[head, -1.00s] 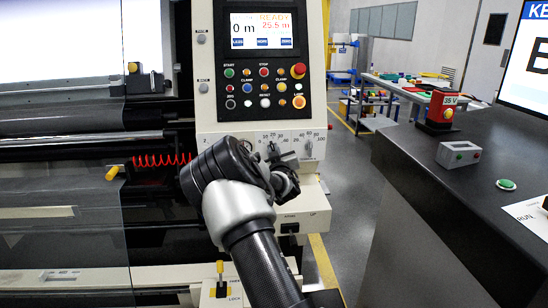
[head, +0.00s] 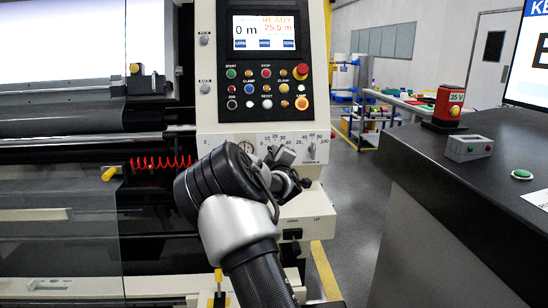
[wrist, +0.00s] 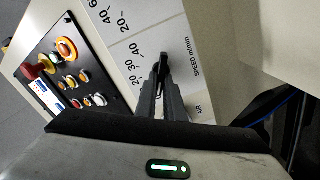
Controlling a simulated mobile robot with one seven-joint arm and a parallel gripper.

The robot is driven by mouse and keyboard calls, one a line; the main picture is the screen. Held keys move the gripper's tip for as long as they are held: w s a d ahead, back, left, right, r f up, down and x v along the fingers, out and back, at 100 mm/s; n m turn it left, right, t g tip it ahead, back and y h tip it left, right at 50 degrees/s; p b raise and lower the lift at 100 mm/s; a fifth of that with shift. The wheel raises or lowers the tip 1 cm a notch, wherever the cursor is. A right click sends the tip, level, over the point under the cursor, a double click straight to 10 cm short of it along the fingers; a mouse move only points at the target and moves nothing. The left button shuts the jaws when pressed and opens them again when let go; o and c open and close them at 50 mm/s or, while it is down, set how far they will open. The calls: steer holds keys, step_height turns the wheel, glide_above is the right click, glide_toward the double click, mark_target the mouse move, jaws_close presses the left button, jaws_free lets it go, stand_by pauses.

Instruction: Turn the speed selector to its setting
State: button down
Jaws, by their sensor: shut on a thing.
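The speed selector (wrist: 162,57) is a small black knob on the cream panel, beside the printed "SPEED m/min" and a number scale in the wrist view. My gripper (wrist: 161,76) is shut on it, with its dark fingers on either side. The fingers hide most of the knob, so I cannot read which number it points to. In the head view my gripper (head: 284,158) is at the middle scale of the lower panel strip (head: 228,140). My own wrist covers part of that strip, and the knob is hidden there.
Another knob (head: 311,151) with a scale is close on the right. The button panel (head: 265,85) with a red emergency stop (head: 301,71) is just above. A dark counter (head: 460,190) stands at the right, across a clear floor gap.

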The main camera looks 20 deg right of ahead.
stand_by(0.4)
steer(key=c, duration=1.9)
jaws_free()
steer(key=shift+o, duration=0.2)
steer(key=p+v, duration=0.2)
steer(key=v, duration=1.5)
steer(key=shift+s, duration=0.25)
